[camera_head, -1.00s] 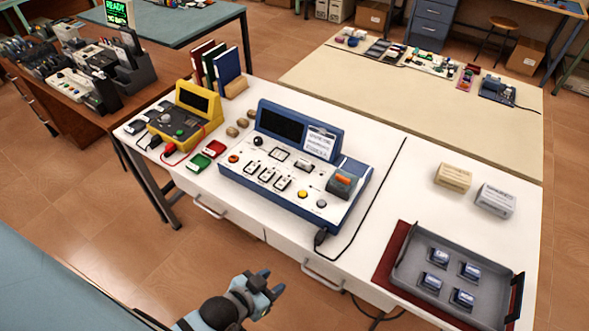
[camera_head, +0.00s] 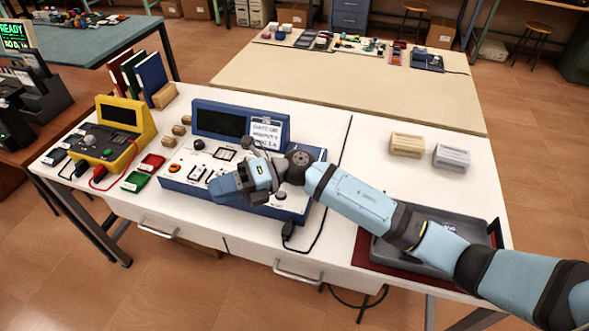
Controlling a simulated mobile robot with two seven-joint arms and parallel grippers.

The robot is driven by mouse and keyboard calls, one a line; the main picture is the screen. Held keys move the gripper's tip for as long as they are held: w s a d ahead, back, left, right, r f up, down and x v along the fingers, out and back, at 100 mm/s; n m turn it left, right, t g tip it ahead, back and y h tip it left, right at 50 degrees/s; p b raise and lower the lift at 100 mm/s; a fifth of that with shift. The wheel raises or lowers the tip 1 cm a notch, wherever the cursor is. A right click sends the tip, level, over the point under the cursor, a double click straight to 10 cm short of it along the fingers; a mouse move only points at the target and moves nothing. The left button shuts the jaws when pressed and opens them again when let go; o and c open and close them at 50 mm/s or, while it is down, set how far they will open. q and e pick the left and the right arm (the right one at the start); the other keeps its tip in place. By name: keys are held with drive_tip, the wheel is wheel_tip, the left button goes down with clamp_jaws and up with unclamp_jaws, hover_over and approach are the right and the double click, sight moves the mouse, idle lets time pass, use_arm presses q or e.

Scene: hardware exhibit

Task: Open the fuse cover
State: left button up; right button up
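The blue console (camera_head: 175,186) with a white control panel stands on the white table, with a dark screen (camera_head: 217,122) and a paper label (camera_head: 266,134) on its raised back. My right gripper (camera_head: 222,190) is over the lower middle of its panel, its arm reaching in from the right. The fingertips point left and down and are too hard to make out to tell open from shut. I cannot pick out the fuse cover; my wrist and forearm hide the panel's right part. My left gripper is not in view.
A yellow meter (camera_head: 125,130), a red block (camera_head: 152,162) and a green block (camera_head: 136,182) are left of the console. Two small boxes (camera_head: 407,145) (camera_head: 452,157) stand at the right. A grey tray (camera_head: 470,225) lies partly under my arm. A black cable (camera_head: 322,215) runs beside the console.

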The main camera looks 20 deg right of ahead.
drive_tip(key=w+d+n+t+h+b, duration=0.2)
drive_tip(key=w+d+n+h+b, duration=0.4)
drive_tip(key=w+d+h, duration=1.15)
drive_tip(key=shift+h, duration=0.25)
drive_tip(key=f, duration=0.4)
drive_tip(key=s+d+f, duration=0.1)
drive_tip(key=f, duration=0.3)
drive_tip(key=d+f, duration=0.1)
drive_tip(key=f, duration=0.3)
drive_tip(key=shift+s+p, duration=0.35)
drive_tip(key=shift+f, duration=0.25)
drive_tip(key=shift+c, duration=0.4)
clamp_jaws()
drive_tip(key=shift+d, duration=0.1)
